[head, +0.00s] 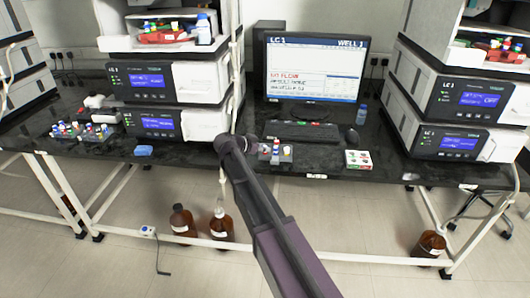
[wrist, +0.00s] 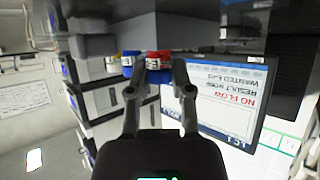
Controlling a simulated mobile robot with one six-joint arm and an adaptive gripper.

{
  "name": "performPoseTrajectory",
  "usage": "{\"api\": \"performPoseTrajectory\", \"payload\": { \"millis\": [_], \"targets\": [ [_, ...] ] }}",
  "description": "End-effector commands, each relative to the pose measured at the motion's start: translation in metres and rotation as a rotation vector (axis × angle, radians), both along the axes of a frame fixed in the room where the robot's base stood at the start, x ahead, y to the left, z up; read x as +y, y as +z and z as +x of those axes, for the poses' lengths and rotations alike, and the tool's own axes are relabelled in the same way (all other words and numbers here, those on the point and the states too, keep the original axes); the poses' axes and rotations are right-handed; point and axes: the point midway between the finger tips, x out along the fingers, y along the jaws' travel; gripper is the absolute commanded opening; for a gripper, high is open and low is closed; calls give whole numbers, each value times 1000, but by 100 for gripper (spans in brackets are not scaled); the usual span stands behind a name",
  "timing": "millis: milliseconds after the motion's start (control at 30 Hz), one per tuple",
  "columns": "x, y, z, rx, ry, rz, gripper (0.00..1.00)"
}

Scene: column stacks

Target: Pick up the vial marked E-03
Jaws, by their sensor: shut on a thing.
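My gripper (head: 262,148) is low over the bench's front edge, beside a small grey rack (head: 286,158) with a few capped vials. In the wrist view, which is turned upside down, my two fingers (wrist: 159,84) close around a vial with a red cap (wrist: 159,62). A blue-capped vial (wrist: 129,58) stands beside it, and another capped vial (wrist: 112,63) is just left of that. The grey rack (wrist: 140,43) is behind them. The vial marks are too small to read, so I cannot tell which one is E-03. I cannot tell whether the held vial is clear of the rack.
The monitor (head: 313,68) stands behind the rack, with a keyboard (head: 303,132) and mouse (head: 352,135) before it. A white box of vials (head: 358,160) is to the right. LC instruments flank the bench. Another group of vials (head: 80,131) is at left. Brown bottles (head: 221,224) stand on the floor.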

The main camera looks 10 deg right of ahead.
Motion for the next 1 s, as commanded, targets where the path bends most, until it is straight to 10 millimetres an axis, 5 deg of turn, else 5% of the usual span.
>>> {"api": "performPoseTrajectory", "payload": {
  "millis": [467, 967, 1000],
  "targets": [
    [0, 4, 0, 0, -1, 0, 4],
    [0, 42, 0, 0, -1, 0, 4],
    [5, 38, -14, 0, 1, 0, 4]
  ]
}}
